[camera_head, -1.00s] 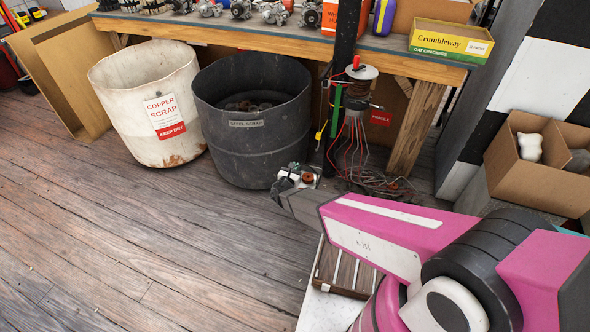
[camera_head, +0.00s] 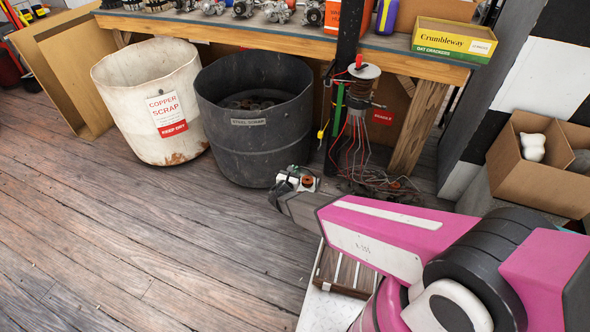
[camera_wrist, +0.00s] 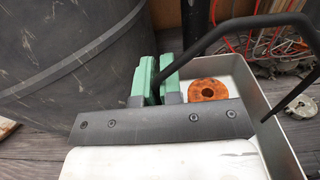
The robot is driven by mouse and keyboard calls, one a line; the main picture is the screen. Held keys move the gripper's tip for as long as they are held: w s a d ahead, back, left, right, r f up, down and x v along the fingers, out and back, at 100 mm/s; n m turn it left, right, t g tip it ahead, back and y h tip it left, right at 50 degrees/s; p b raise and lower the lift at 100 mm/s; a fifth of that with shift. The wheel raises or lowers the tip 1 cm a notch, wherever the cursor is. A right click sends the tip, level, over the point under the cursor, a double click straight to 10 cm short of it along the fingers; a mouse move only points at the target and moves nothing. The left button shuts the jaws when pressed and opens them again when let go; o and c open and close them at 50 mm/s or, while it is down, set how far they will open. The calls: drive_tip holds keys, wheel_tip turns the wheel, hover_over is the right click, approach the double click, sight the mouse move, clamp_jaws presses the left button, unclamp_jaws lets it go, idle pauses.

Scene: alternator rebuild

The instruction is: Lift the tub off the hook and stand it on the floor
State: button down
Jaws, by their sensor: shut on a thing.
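The tub (camera_wrist: 287,148) is a pale metal open box with a black wire handle (camera_wrist: 221,32). A copper-coloured ring (camera_wrist: 207,90) lies inside it. My gripper (camera_wrist: 158,78) has green fingertips, which are shut on the handle above one side of the tub. The gray bar of my gripper hides the near part of the tub. In the head view my gripper (camera_head: 290,180) and the small, partly hidden tub (camera_head: 309,188) are in front of the dark bin. I cannot tell whether the tub's base touches the floor. I see no hook in these views.
The dark steel scrap bin (camera_head: 250,157) stands close behind my gripper, with a white copper scrap bin (camera_head: 140,95) to its left. A wire spool stand (camera_head: 356,100) and loose wires (camera_head: 385,188) are to the right. Wooden floor (camera_head: 150,250) is clear at front left.

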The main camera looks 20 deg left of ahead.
drive_tip(key=shift+s+a+r, duration=0.1)
drive_tip(key=shift+s+r, duration=0.05)
drive_tip(key=shift+s, duration=1.15)
